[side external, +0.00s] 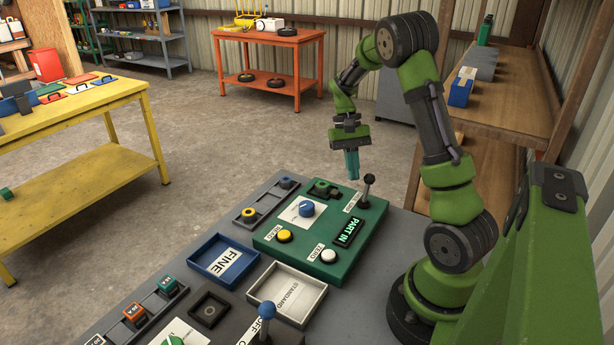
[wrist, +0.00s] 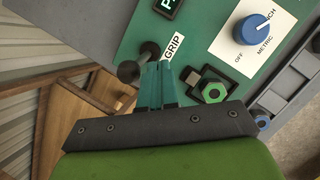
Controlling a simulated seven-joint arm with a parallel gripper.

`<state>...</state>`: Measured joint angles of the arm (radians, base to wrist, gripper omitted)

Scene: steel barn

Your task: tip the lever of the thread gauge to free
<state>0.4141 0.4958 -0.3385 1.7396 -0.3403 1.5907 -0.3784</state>
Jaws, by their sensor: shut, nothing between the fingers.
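The thread gauge is a green box (side external: 276,236) on the grey bench, with a lit PART IN display. Its lever (side external: 368,186) has a black knob and stands near the back right corner, leaning slightly right in the side view. In the wrist view the lever (wrist: 130,71) is beside a white GRIP label (wrist: 173,46); no "free" marking is readable. My gripper (side external: 353,178) points down with its teal fingers together and empty, just left of the lever in the side view. In the wrist view my fingertips (wrist: 158,66) are close right of the lever; contact cannot be told.
The gauge also carries a blue dial (side external: 306,209), a yellow button (side external: 284,236), a white button (side external: 328,256) and a green nut (wrist: 213,92) in a black holder. A blue FINE tray (side external: 204,273) and a white STANDARD tray (side external: 318,304) lie in front.

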